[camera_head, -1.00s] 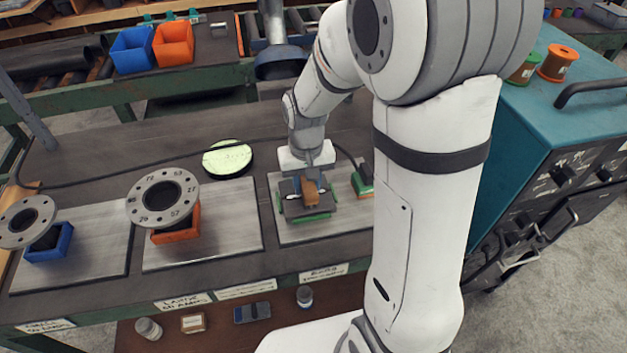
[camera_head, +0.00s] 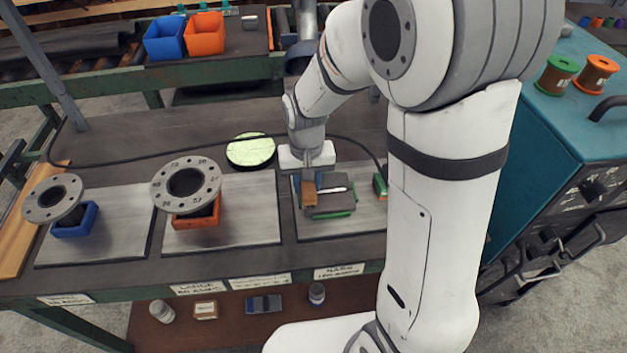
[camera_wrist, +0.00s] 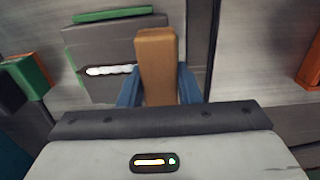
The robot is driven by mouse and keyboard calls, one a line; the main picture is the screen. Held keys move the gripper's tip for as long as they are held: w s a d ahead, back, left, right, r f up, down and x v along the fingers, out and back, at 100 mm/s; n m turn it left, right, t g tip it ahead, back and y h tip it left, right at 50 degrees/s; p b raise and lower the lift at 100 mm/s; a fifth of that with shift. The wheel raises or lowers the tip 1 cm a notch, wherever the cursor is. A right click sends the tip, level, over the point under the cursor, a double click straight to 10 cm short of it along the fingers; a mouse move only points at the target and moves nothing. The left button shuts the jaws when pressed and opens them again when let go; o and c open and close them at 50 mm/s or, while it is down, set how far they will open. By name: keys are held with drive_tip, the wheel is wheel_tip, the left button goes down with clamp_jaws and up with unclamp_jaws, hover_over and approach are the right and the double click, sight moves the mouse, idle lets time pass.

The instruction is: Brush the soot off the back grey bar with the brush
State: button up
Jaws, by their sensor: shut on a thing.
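My gripper (camera_wrist: 158,92) is shut on a brush (camera_wrist: 157,62), a tan-brown block held upright between blue fingers. The brush also shows in the head view (camera_head: 309,189), at the left part of the grey workpiece. That workpiece is two dark grey bars with a white streak between them and green strips at the edges. The front grey bar (camera_head: 332,205) is in plain view. The back grey bar (camera_head: 334,180) is partly hidden by my gripper and the brush. The bristles are hidden, so contact cannot be told. Soot cannot be told from the dark grey surface.
A green-and-orange block (camera_head: 380,185) stands right of the workpiece on the same light plate (camera_head: 368,215). To the left are flanged pipes in an orange holder (camera_head: 196,218) and a blue holder (camera_head: 77,222). A black cable crosses behind. A teal machine (camera_head: 560,120) stands at right.

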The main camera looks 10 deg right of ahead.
drive_tip(key=shift+d+r, duration=0.1)
drive_tip(key=shift+d, duration=4.65)
drive_tip(key=shift+a, duration=4.8)
drive_tip(key=shift+d+b, duration=0.3)
drive_tip(key=shift+d, duration=4.55)
wheel_tip(320, 180, up, 7)
drive_tip(key=p, duration=0.5)
